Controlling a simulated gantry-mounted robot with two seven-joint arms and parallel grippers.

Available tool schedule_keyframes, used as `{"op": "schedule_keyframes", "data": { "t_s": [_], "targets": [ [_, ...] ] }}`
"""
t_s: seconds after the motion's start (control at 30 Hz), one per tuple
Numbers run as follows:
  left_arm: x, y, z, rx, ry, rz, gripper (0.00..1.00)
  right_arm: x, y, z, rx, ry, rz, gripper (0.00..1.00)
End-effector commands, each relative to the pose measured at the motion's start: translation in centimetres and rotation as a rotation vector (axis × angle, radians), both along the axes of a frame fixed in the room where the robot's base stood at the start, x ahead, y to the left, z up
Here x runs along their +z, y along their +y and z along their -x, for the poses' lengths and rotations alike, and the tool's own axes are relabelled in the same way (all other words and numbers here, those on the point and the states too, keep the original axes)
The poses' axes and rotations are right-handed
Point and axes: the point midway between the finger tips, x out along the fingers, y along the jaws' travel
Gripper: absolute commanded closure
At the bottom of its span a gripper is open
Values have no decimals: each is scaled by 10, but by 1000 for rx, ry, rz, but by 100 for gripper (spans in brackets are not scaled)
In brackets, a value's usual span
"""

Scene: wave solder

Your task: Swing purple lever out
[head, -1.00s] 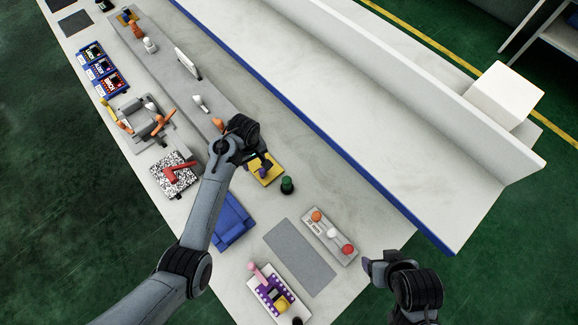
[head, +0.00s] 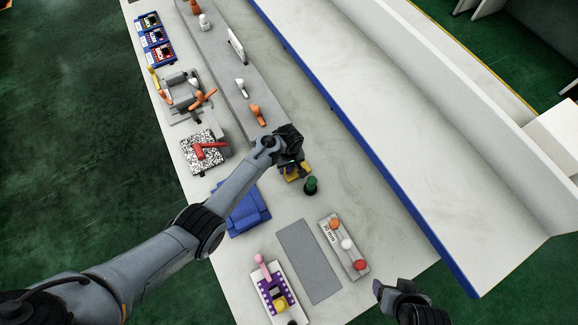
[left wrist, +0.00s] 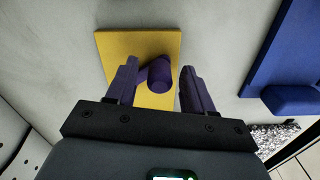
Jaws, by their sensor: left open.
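The purple lever (left wrist: 159,74) is on a yellow plate (left wrist: 112,45) in the left wrist view. It shows as a short dark purple arm with a round knob at its end. I cannot tell how high the fingertips are above the plate. In the head view my left gripper (head: 291,163) covers most of the yellow plate (head: 303,174) and hides the lever. My right gripper (head: 382,291) is at the lower right, away from the plate; its jaw opening is unclear.
A tray with coloured knobs (head: 345,247), a grey mat (head: 309,262) and a purple-dotted fixture with a pink lever (head: 272,286) are nearer. A blue-edged shelf (head: 400,205) runs along the right.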

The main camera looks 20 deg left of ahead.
Motion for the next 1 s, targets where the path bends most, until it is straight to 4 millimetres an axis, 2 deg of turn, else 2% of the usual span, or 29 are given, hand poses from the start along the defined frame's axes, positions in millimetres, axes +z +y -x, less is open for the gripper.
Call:
{"op": "schedule_keyframes", "data": {
  "t_s": [0.33,0.67,0.9,1.0],
  "targets": [
    [-2,0,0,0,-1,-1,49,-1,2,0,-6,1,-8,31],
    [-2,0,0,0,0,0,100,-1,2,0,-5,1,-9,31],
    [-2,0,0,1,1,-1,100,-1,1,0,-4,2,-6,31],
    [1,5,2,27,2,1,100,6,1,1,-1,3,-2,31]
  ]
}}
